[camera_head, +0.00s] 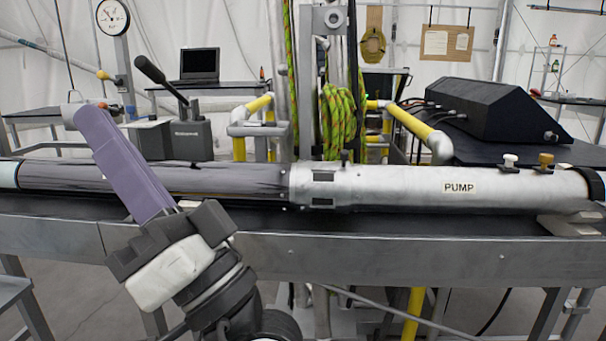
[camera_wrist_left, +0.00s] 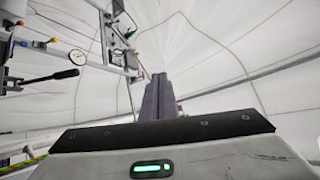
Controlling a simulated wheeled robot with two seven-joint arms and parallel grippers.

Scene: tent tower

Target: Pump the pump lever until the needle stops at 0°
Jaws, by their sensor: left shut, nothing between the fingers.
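The pump lever (camera_head: 151,69) has a black handle that slants up to the left from a dark grey pump body (camera_head: 187,138) behind the long tube. The lever also shows in the left wrist view (camera_wrist_left: 66,74). The round white gauge (camera_head: 112,16) stands on a post at the upper left, and it shows in the left wrist view too (camera_wrist_left: 78,57). A dark needle is visible on it, but its exact reading is too small to tell. My left gripper (camera_head: 88,110), with long purple fingers, is shut and empty, left of and below the lever handle, apart from it. My right gripper is out of view.
A long tube labelled PUMP (camera_head: 420,188) lies across a metal bench (camera_head: 380,250) in front. A laptop (camera_head: 200,65), yellow rails (camera_head: 415,130), a green rope coil (camera_head: 340,120) and a black console (camera_head: 490,108) are behind. Open air surrounds the lever handle.

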